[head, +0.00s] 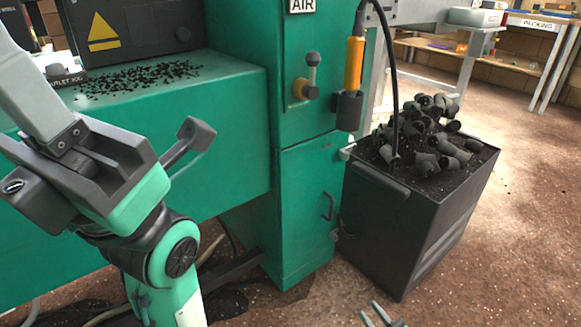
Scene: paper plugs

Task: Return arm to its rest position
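My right gripper (370,312) shows only as two thin grey fingertips at the bottom edge, right of centre. The fingertips are apart, with nothing seen between them. They are over the brown floor, in front of the black bin (405,225), and seem clear of it. The rest of this gripper and its arm is below the picture. My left arm (110,190), grey, white and green, fills the left side.
The bin is heaped with dark pipe-like pieces (435,130). A green machine (235,130) with black bits on its top stands behind my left arm. An air-hose tool (353,65) hangs near the bin. Open floor (515,215) lies to the right.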

